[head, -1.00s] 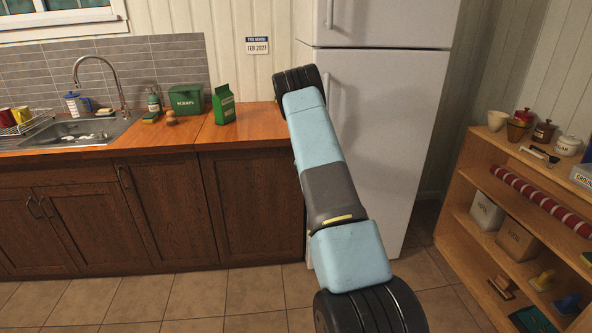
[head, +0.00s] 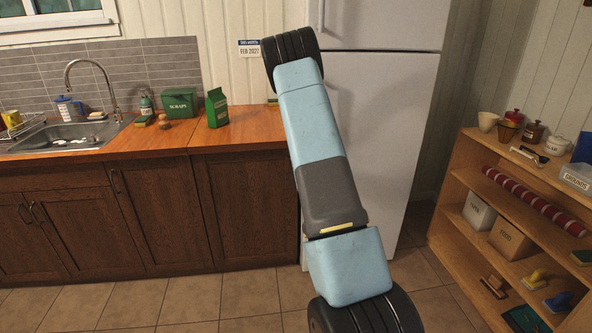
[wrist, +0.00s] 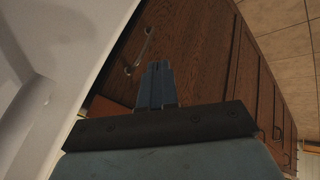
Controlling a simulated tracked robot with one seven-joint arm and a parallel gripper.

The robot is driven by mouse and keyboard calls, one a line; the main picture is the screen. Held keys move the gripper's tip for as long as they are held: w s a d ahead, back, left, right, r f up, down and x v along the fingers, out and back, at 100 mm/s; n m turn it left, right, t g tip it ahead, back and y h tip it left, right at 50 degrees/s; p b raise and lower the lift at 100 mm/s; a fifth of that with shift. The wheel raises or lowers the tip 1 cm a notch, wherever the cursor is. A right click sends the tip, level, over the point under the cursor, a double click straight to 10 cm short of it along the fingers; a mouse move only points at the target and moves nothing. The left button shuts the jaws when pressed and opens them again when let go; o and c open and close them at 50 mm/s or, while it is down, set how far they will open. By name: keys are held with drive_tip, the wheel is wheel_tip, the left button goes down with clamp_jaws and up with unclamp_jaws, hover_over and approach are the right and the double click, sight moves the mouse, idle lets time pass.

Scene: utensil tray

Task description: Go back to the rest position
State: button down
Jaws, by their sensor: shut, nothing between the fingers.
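My gripper (wrist: 157,84) shows in the wrist view, its fingers closed together with nothing between them. Dark brown cabinet doors with a metal handle (wrist: 146,45) lie beyond the fingertips, apart from them. In the head view my light blue and black arm rises from the bottom right towards the upper middle, in front of the fridge (head: 378,130). The gripper itself is hidden in the head view.
A wooden counter (head: 150,140) with a sink (head: 68,137), a green scraps box (head: 179,102) and a green packet (head: 217,107) runs along the left. A wooden shelf (head: 470,158) with jars, bins and a striped roll stands at the right. The tiled floor between is clear.

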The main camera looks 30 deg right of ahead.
drive_tip(key=s+a+r+m+t+h, duration=0.1)
drive_tip(key=s+a+r+m+h, duration=0.2)
drive_tip(key=r, duration=1)
drive_tip(key=s+a+r+m+t+h, duration=0.1)
drive_tip(key=s+a+r, duration=0.3)
drive_tip(key=r, duration=0.8)
drive_tip(key=s+a+r+m, duration=0.1)
drive_tip(key=s+a+r, duration=0.25)
drive_tip(key=s, duration=0.35)
drive_tip(key=s+a+r+m, duration=0.2)
drive_tip(key=s+a+r, duration=0.1)
drive_tip(key=s+r, duration=0.3)
drive_tip(key=s+a+g+y, duration=0.1)
drive_tip(key=s+a, duration=0.5)
drive_tip(key=s, duration=0.4)
drive_tip(key=s+a+f+g+y, duration=0.1)
drive_tip(key=s+a+y, duration=0.1)
drive_tip(key=s+a, duration=0.4)
drive_tip(key=s+a+f+g+y, duration=0.1)
drive_tip(key=s+a, duration=0.4)
drive_tip(key=s, duration=0.9)
drive_tip(key=shift+s+a+y, duration=0.4)
drive_tip(key=shift+y, duration=0.2)
